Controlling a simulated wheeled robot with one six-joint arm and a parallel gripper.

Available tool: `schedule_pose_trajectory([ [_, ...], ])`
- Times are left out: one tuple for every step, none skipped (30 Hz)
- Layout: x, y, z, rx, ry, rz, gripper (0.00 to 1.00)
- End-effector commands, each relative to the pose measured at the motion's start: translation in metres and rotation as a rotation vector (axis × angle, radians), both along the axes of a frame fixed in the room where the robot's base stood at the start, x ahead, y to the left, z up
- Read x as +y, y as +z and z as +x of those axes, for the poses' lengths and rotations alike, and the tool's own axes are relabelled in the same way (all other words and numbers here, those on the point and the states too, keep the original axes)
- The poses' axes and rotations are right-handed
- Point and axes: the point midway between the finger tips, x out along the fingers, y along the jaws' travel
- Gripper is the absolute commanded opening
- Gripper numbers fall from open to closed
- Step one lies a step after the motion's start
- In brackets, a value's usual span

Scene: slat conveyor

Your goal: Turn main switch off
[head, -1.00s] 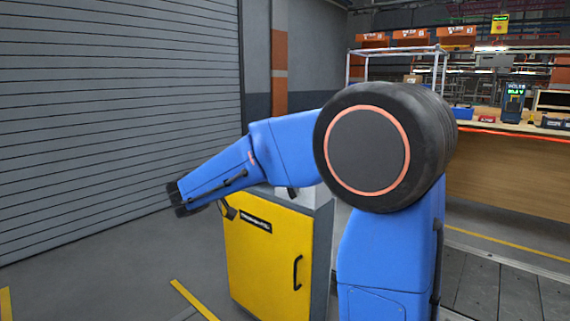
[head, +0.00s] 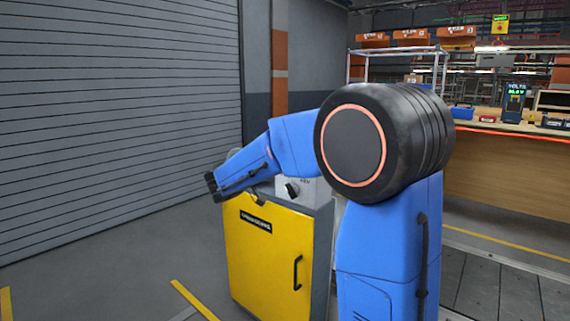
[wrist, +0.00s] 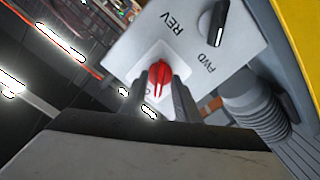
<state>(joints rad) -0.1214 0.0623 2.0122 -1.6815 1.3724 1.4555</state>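The main switch looks to be the red knob (wrist: 160,74) on a white plate on the grey control box (wrist: 135,60), in the wrist view. Its label is mostly hidden. My gripper (wrist: 159,84) is open, with one finger on each side of the red knob and visible gaps between. I cannot tell how deep the fingers reach. In the head view my gripper (head: 212,187) is at the top left of the yellow cabinet (head: 262,265); the red knob is hidden there.
A black selector knob (wrist: 212,25) marked REV and FWD sits on the same box; it also shows in the head view (head: 291,190). A ribbed grey conduit (wrist: 250,105) runs beside the box. A grey shutter (head: 120,110) is at left, a workbench (head: 510,180) at right.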

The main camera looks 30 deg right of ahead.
Motion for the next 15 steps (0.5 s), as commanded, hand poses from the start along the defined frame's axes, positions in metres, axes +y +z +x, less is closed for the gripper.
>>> schedule_pose_trajectory([
  [0.0001,0.0001,0.0,0.0,0.0,0.0,0.29],
  [0.0001,0.0,0.0,0.0,0.0,0.0,0.29],
  [0.0002,0.0001,0.0,0.0,0.0,0.0,0.29],
  [0.0002,0.0001,0.0,0.0,0.0,0.0,0.29],
  [0.0002,0.0001,0.0,0.0,0.0,0.0,0.22],
  [0.0003,0.0001,0.0,0.0,0.0,0.0,0.12],
  [0.0003,0.0001,0.0,0.0,0.0,0.0,0.05],
  [0.0003,0.0001,0.0,0.0,0.0,0.0,0.0],
  [0.0003,0.0001,0.0,0.0,0.0,0.0,0.0],
  [0.0004,0.0001,-0.0001,0.0,0.0,0.0,0.0],
  [0.0004,0.0001,-0.0001,0.0,0.0,0.0,0.0],
  [0.0004,0.0,0.0,0.0,0.0,0.0,0.0],
  [0.0004,0.0,0.0,0.001,0.0,0.0,0.0],
  [0.0004,0.0,0.0,0.002,0.0,-0.001,0.0],
  [0.0005,0.0,0.0,0.005,0.0,-0.002,0.0],
])
